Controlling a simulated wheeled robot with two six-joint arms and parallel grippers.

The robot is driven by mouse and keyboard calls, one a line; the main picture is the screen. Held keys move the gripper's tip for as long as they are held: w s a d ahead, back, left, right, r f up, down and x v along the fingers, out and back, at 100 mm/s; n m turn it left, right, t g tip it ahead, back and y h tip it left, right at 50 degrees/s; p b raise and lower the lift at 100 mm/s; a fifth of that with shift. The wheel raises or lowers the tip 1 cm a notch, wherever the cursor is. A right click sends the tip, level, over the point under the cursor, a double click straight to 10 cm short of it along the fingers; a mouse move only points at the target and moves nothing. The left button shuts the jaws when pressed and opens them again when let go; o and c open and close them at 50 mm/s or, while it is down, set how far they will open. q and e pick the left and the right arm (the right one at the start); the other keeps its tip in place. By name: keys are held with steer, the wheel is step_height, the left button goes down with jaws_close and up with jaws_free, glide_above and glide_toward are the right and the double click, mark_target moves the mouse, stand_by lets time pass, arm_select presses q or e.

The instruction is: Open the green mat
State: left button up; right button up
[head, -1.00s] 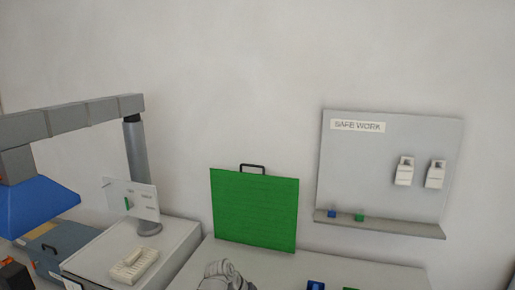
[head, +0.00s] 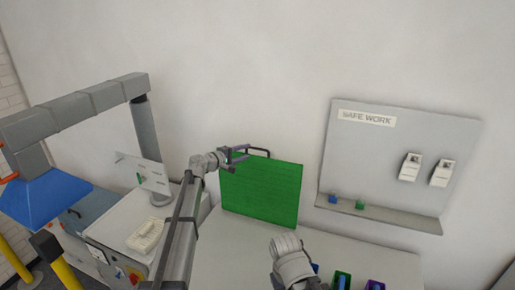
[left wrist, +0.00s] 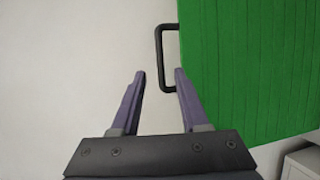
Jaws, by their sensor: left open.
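The green mat (head: 262,190) stands upright against the wall at the back of the bench, with a dark handle (head: 258,151) on its top edge. My left gripper (head: 238,154) is open beside the handle, at the mat's top left. In the left wrist view the black handle (left wrist: 161,57) lies just beyond the two purple fingertips (left wrist: 159,75), roughly ahead of the gap between them. The green mat (left wrist: 245,65) fills the right of that view. Its fingers hold nothing. Part of my right arm shows at the bottom centre of the head view; its fingers are not visible.
A grey shelf board (head: 395,160) with a sign stands right of the mat, holding small blue and green items and white boxes. Coloured bins (head: 342,280) sit at the bench front. A blue extraction hood (head: 45,200) hangs at left above a blue cabinet.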

arm_select(q)
steer(key=b+x, duration=0.1)
steer(key=x, duration=0.6)
steer(key=shift+w+d+f, duration=0.1)
steer(key=shift+w+d, duration=0.05)
steer(key=shift+c, duration=0.2)
jaws_close()
stand_by(1.0)
